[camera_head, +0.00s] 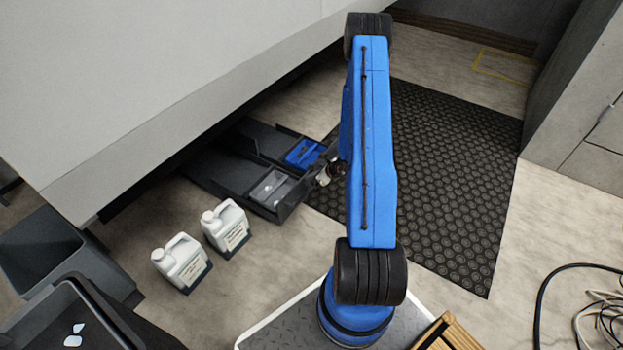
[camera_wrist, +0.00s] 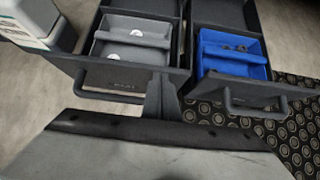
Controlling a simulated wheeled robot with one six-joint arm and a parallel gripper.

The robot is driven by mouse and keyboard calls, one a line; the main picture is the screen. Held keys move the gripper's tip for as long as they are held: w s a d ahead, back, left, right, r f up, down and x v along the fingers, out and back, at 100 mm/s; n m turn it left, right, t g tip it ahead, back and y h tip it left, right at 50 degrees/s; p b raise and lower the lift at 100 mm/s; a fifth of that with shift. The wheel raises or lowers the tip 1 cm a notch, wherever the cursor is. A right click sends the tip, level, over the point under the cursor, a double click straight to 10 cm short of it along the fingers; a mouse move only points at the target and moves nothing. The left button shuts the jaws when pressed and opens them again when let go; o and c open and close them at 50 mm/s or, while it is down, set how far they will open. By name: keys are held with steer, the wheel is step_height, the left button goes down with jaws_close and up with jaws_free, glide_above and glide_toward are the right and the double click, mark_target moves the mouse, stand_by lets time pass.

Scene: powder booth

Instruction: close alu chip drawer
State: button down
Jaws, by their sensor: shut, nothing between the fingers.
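Two dark drawers stand pulled out side by side from under the booth. One holds a grey tray (camera_head: 268,187) with a few pale pieces; it also shows in the wrist view (camera_wrist: 131,52). The other holds a blue tray (camera_head: 303,153) with dark bits, at the right in the wrist view (camera_wrist: 233,68). Their labels are too small to read, so I cannot tell which is the alu chip drawer. My gripper (camera_wrist: 162,97) is shut and empty, close to the drawer fronts between the two trays; contact is unclear. In the head view my arm partly hides it.
Two white jugs (camera_head: 226,228) (camera_head: 181,263) stand on the floor left of the drawers. Dark bins (camera_head: 55,250) are at the lower left. A black studded mat (camera_head: 450,170) lies to the right, with a cable (camera_head: 545,290) beyond it. The booth body (camera_head: 150,80) overhangs the drawers.

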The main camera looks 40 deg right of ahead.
steer(key=w+a, duration=0.3)
steer(key=w, duration=0.7)
steer(key=w+a, duration=0.4)
steer(key=w, duration=0.6)
steer(key=w+a, duration=0.4)
steer(key=w, duration=0.7)
steer(key=shift+r, duration=0.15)
